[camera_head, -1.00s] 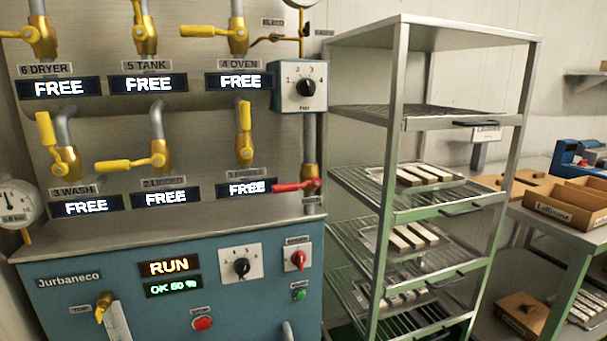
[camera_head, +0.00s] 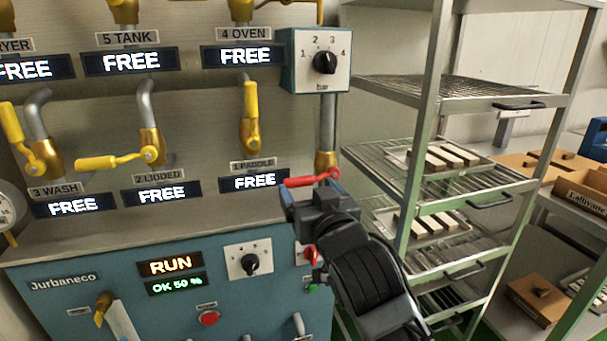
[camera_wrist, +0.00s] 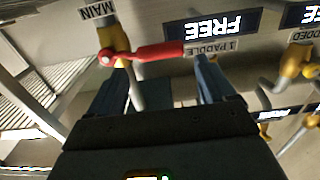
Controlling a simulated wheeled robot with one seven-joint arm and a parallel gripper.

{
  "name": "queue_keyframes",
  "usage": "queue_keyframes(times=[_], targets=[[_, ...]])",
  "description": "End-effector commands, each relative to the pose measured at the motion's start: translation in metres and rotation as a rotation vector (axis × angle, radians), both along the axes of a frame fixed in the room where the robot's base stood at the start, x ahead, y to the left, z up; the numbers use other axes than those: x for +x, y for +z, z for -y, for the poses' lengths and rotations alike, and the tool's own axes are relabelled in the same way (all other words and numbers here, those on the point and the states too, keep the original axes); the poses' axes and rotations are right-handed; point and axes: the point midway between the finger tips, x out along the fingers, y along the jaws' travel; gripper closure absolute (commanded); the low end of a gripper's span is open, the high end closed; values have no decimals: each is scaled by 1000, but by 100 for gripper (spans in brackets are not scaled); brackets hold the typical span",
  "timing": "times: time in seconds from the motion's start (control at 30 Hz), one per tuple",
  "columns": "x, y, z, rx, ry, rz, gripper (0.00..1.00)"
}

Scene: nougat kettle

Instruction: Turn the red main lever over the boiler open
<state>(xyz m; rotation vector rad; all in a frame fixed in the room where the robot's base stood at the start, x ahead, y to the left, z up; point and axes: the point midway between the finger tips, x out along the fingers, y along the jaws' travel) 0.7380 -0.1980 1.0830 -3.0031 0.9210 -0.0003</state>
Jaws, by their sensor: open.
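The red main lever (camera_head: 312,180) sits on a brass valve (camera_head: 325,160) on the vertical pipe, above the blue boiler cabinet. Its handle lies nearly level and points left from the pivot. My gripper (camera_head: 308,192) is raised right at the lever and covers part of the area below it. In the upside-down wrist view, the red handle (camera_wrist: 155,51) runs across the tips of my open gripper (camera_wrist: 162,68). The pivot end is by the left finger and the free end by the right. I cannot tell whether the fingers touch it. The MAIN label (camera_wrist: 97,12) shows there.
A brass valve with a yellow handle (camera_head: 251,105) stands just left, above the 1 PADDLE display (camera_head: 254,181). A pressure dial box (camera_head: 320,60) is above the lever. A metal rack (camera_head: 420,190) with trays stands close on the right. The cabinet top lies below.

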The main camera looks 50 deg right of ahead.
Motion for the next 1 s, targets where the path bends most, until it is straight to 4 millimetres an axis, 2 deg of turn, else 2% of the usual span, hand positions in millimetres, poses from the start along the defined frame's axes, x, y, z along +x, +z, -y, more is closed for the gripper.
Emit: queue_keyframes(times=[0.2,0.4,0.77,1.0], targets=[[29,2,20,-1,0,-1,17],[46,1,31,-1,1,0,17],[50,0,34,-1,1,-1,17],[50,0,34,-1,1,-1,40]])
